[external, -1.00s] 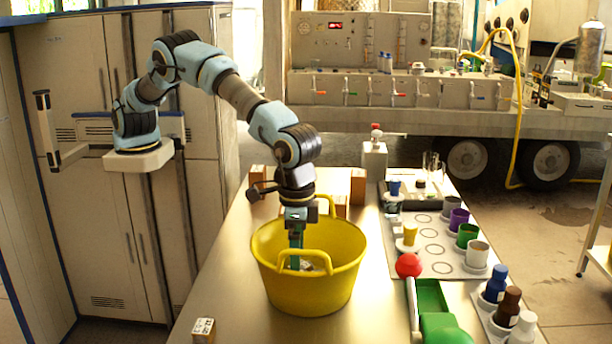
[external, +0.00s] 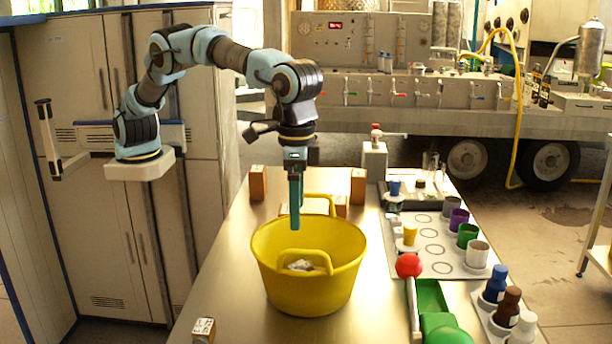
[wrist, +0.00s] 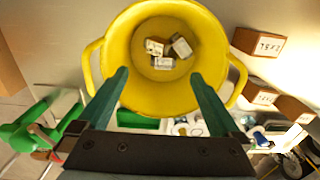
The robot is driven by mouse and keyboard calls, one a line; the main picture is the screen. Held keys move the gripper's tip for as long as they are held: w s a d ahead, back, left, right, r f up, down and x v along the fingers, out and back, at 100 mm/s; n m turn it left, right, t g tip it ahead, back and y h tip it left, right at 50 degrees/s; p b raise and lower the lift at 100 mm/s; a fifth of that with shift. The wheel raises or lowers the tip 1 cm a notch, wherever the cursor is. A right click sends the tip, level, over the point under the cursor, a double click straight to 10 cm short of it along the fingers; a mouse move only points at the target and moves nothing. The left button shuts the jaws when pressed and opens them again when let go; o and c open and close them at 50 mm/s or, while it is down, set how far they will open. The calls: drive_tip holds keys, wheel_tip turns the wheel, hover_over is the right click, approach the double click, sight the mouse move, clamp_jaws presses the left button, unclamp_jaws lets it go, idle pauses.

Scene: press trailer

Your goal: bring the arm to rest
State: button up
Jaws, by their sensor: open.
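My gripper (external: 295,226) hangs pointing down above the yellow tub (external: 312,290), with its fingertips just over the rim. In the wrist view the two green fingers of my gripper (wrist: 160,76) stand wide apart with nothing between them. The yellow tub (wrist: 117,50) lies beyond the fingertips in that view. Several small pale labelled blocks (wrist: 162,62) lie on the tub's floor, and they show partly in the external view (external: 301,266).
Wooden blocks stand behind the tub, one at the left (external: 258,182) and one at the right (external: 358,186). A small block (external: 204,328) sits at the front left. A green press with a red ball (external: 408,265), coloured cups and bottles (external: 496,284) fill the table's right side.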

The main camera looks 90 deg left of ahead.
drive_tip(key=shift+n, duration=0.4)
drive_tip(key=a, duration=0.4)
drive_tip(key=w+a+r, duration=0.1)
drive_tip(key=a, duration=0.3)
drive_tip(key=a+r+p, duration=0.1)
drive_tip(key=a, duration=0.3)
drive_tip(key=shift+w+r, duration=0.1)
drive_tip(key=shift+w, duration=0.3)
drive_tip(key=s+a+f, duration=0.1)
drive_tip(key=s+a, duration=0.1)
drive_tip(key=a, duration=0.5)
drive_tip(key=s+a+f, duration=0.2)
drive_tip(key=a, duration=0.4)
drive_tip(key=s+a+f+m, duration=0.1)
drive_tip(key=s+a+f, duration=0.2)
drive_tip(key=s+a, duration=0.5)
drive_tip(key=s+a+f+m+t+b, duration=0.1)
drive_tip(key=s+a+f, duration=0.3)
drive_tip(key=s+a, duration=0.4)
drive_tip(key=s, duration=0.3)
drive_tip(key=shift+s+a+t, duration=0.15)
drive_tip(key=shift+s+t, duration=0.15)
